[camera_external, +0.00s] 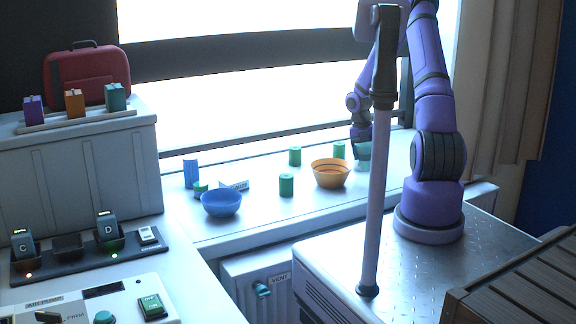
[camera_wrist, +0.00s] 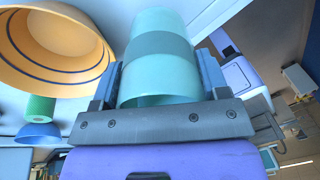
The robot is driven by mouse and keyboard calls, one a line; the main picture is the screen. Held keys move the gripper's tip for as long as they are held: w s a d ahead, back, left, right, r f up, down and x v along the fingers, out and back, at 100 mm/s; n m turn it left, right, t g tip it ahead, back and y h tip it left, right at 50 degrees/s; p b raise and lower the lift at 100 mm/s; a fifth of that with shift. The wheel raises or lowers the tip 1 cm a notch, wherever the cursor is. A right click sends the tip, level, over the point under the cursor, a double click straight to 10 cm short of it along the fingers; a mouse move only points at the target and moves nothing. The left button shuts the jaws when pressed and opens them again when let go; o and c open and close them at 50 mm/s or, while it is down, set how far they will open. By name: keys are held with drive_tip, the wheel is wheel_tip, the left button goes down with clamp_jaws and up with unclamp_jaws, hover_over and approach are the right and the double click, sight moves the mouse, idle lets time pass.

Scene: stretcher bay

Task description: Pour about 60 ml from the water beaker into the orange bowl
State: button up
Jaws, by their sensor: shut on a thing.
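My gripper (camera_external: 360,133) is shut on a translucent teal beaker (camera_wrist: 160,60), at the right of the white ledge under the window. In the wrist view the beaker lies between the two fingers (camera_wrist: 155,88) and has a darker band around it. I cannot tell its water level. The orange bowl (camera_external: 330,174) stands on the ledge just left of the beaker, with dark rings on its wall. It also shows at upper left in the wrist view (camera_wrist: 48,50). The beaker and bowl look apart, and the beaker looks about upright in the external view.
Green cylinders (camera_external: 286,185) stand near the orange bowl. A blue bowl (camera_external: 221,203), a blue cylinder (camera_external: 190,173) and a small label sign (camera_external: 235,186) are further left on the ledge. A slatted wooden surface (camera_external: 520,280) is at lower right.

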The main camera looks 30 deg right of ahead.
drive_tip(key=shift+w+a+g+h, duration=0.35)
drive_tip(key=shift+a+g+h, duration=0.05)
drive_tip(key=shift+a+h, duration=0.1)
drive_tip(key=shift+w+a+g+h, duration=0.35)
drive_tip(key=shift+a+g+h, duration=0.2)
drive_tip(key=shift+h, duration=0.25)
drive_tip(key=shift+w+a+r+m+g+h, duration=0.1)
drive_tip(key=shift+w+a+r+g+h, duration=0.15)
drive_tip(key=shift+g+h, duration=0.35)
drive_tip(key=shift+w+a+r+m+g+h, duration=0.15)
drive_tip(key=shift+a+r+g+h, duration=0.2)
drive_tip(key=shift+h, duration=0.4)
drive_tip(key=shift+w+a+r+m+g+h, duration=0.1)
drive_tip(key=shift+w+a+r+g+h, duration=0.2)
drive_tip(key=shift+g+h, duration=0.3)
drive_tip(key=shift+s+r+h, duration=0.1)
drive_tip(key=shift+r+h, duration=0.05)
drive_tip(key=shift+h, duration=0.1)
drive_tip(key=shift+f+g+h, duration=0.45)
drive_tip(key=shift+g+h, duration=0.15)
drive_tip(key=shift+a+r, duration=0.1)
drive_tip(key=shift+a, duration=0.05)
